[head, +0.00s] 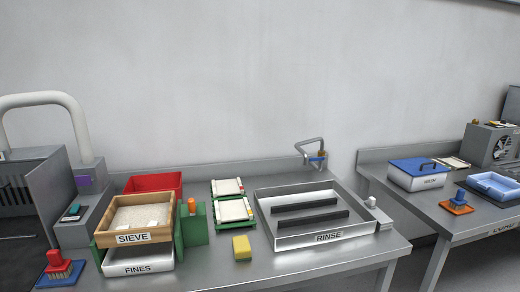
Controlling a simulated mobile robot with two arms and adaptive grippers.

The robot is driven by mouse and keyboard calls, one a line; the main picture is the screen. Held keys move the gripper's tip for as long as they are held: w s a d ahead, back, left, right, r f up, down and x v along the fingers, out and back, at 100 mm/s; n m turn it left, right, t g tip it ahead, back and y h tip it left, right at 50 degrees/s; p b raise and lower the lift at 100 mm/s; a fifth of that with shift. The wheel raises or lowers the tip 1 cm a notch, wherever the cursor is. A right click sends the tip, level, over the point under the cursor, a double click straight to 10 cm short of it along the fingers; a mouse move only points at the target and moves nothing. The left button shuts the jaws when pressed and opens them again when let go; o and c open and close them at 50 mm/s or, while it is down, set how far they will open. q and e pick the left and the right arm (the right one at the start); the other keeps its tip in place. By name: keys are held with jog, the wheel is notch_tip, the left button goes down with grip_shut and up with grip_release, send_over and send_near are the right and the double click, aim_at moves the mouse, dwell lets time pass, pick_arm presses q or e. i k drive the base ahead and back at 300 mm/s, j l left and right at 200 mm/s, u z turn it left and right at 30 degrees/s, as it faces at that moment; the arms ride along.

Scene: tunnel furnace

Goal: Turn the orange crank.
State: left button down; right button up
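A small orange upright piece (191,205), which looks like the crank's handle, stands by the green housing (195,225) at the right side of the sieve. The wooden sieve box (133,238), labelled SIEVE, holds pale grains and sits on a green frame. A white tray (138,263) labelled FINES is below it. The crank's arm is too small to make out. Neither of my grippers is in view, and nothing of mine touches the crank.
A red bin (154,183) is behind the sieve. A yellow sponge (242,247), green racks with white pieces (233,210) and a RINSE basin (328,238) are to the right. A red brush (60,266) is at front left. Bare steel lies in front of the sponge.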

aim_at(191, 203)
jog(key=i+j, duration=0.1)
jog(key=j, duration=0.5)
jog(key=i+j, duration=0.1)
jog(key=j, duration=0.55)
jog(key=l+z, duration=0.05)
